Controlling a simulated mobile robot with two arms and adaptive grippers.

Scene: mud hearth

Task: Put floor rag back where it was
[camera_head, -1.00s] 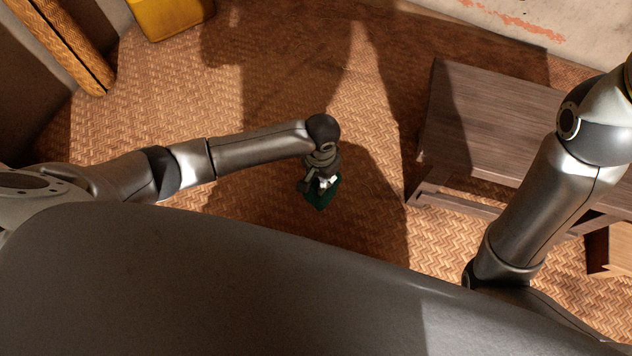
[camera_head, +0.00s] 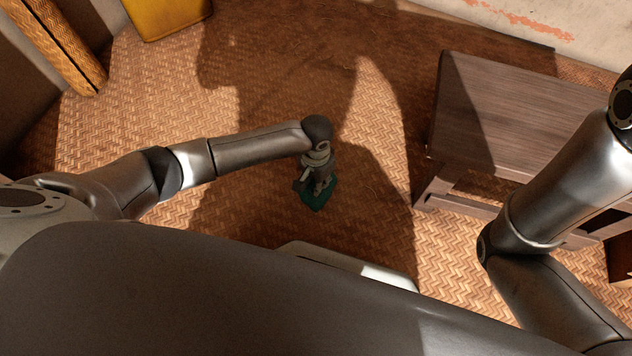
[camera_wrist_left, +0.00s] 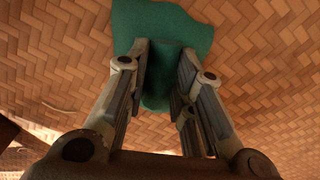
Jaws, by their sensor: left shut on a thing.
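The floor rag is a dark green cloth (camera_head: 318,196) under my left gripper (camera_head: 318,184), above or on the woven floor mat. In the left wrist view the rag (camera_wrist_left: 165,28) spreads out beyond the fingers, with part of it between them. My left gripper (camera_wrist_left: 165,70) is shut on the rag. Whether the rag touches the floor I cannot tell. My right arm comes in at the right edge of the head view, and its gripper is out of view.
A dark wooden low table (camera_head: 515,115) stands to the right. A yellow container (camera_head: 165,15) is at the top left, near a rolled woven mat (camera_head: 60,45). The woven floor (camera_head: 190,90) between them is clear. A pale wall (camera_head: 590,25) closes the far right.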

